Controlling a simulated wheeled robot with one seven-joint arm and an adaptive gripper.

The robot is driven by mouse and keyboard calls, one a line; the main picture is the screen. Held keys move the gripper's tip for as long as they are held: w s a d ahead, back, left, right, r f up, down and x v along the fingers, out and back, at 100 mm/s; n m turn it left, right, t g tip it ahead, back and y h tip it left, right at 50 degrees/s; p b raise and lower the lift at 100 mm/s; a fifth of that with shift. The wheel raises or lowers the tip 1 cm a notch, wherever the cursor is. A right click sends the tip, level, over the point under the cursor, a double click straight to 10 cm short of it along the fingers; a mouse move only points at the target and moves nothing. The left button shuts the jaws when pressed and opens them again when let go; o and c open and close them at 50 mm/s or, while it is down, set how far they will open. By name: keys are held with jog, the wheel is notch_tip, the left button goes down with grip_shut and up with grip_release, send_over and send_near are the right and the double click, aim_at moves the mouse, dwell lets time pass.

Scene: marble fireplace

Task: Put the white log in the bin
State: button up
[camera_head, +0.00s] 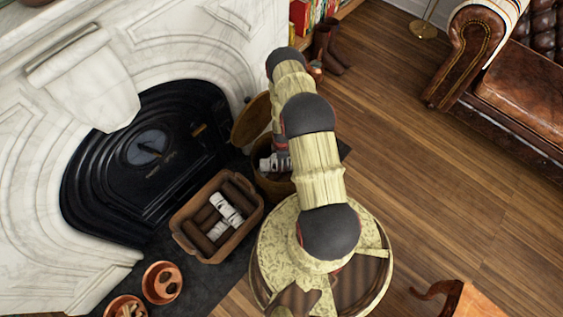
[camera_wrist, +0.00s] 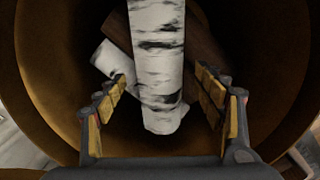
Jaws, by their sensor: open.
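The bin is a round brown container (camera_head: 272,190), partly hidden behind my arm in the head view. Its inner wall (camera_wrist: 40,70) surrounds everything in the wrist view. A white log (camera_wrist: 158,60) with dark bark marks lies inside the bin outline, between my gripper's fingers. My gripper (camera_wrist: 162,82) is open, with a gap visible on both sides of this log. Another white log (camera_wrist: 112,62) and a brown log (camera_wrist: 205,45) lie beneath it. In the head view, white bark (camera_head: 268,163) shows at the bin; my gripper there is mostly hidden by my arm.
A crate (camera_head: 190,250) holding brown logs and white log pieces (camera_head: 226,209) stands left of the bin. Two copper-coloured bowls (camera_head: 162,282) (camera_head: 126,306) are at the lower left. The black fireplace (camera_head: 150,160) is behind. Wooden floor (camera_head: 440,190) is clear on the right.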

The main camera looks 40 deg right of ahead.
notch_tip(320, 180, up, 8)
jog(key=p, duration=0.3)
jog(key=shift+s+r, duration=0.15)
jog(key=shift+r, duration=0.1)
jog(key=shift+a, duration=0.1)
